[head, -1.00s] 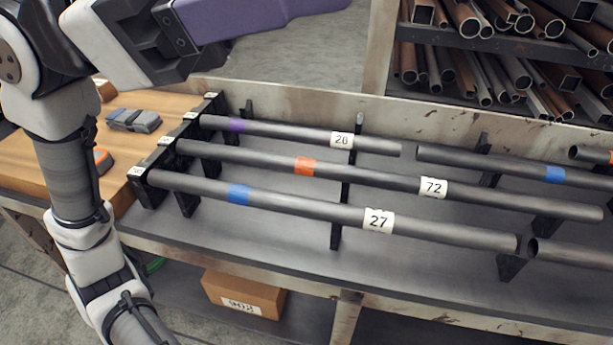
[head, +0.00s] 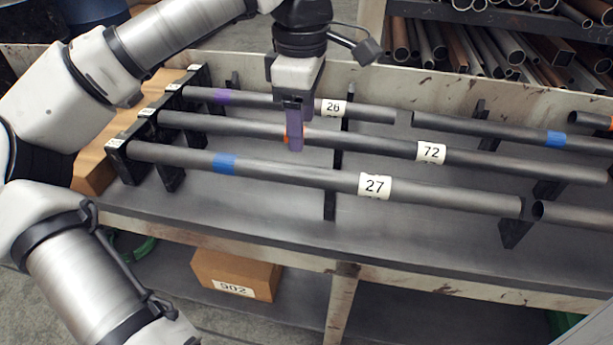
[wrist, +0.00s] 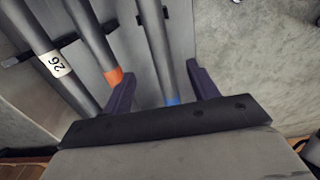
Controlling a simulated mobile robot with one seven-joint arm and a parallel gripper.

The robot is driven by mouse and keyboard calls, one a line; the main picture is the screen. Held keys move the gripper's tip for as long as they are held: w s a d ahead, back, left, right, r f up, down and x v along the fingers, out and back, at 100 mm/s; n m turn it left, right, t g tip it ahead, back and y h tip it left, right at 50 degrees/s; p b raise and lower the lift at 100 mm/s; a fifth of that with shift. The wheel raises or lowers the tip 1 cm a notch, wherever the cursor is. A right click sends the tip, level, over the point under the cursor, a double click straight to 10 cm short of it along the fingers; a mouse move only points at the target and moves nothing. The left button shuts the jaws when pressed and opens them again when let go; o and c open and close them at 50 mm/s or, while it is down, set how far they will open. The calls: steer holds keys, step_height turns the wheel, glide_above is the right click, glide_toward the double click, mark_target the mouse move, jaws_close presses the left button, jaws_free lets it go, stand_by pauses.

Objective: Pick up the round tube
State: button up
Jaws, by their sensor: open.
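Three long dark grey round tubes lie side by side on a rack. The front one has a blue band and label 27 (head: 290,175). The middle one has an orange band and label 72 (head: 370,143). The rear one has a purple band and a label that looks like 26 (head: 255,98). My gripper (head: 294,140) points down over the rack and hides part of the orange band in the head view. In the wrist view my gripper (wrist: 160,72) is open and empty. The blue-banded tube (wrist: 160,50) shows between its fingers, and the orange-banded tube (wrist: 90,35) lies just left of them.
More tubes (head: 500,130) lie to the right on the same rack, on black supports (head: 330,195). A shelf of many pipes (head: 450,45) stands behind. A cardboard box (head: 235,272) sits on the lower shelf. A wooden surface (head: 90,180) is at the left.

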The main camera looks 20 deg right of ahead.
mark_target(307, 168)
step_height(307, 168, down, 5)
steer(key=shift+f, duration=0.1)
steer(key=shift+s+d+f+b, duration=0.1)
steer(key=shift+d+f+b, duration=0.1)
steer(key=shift+f, duration=1.15)
steer(key=shift+s+d+f+b, duration=0.1)
steer(key=shift+d+f+b, duration=0.05)
steer(key=shift+f, duration=1.15)
steer(key=shift+c, duration=0.5)
steer(key=shift+r, duration=0.1)
jaws_close()
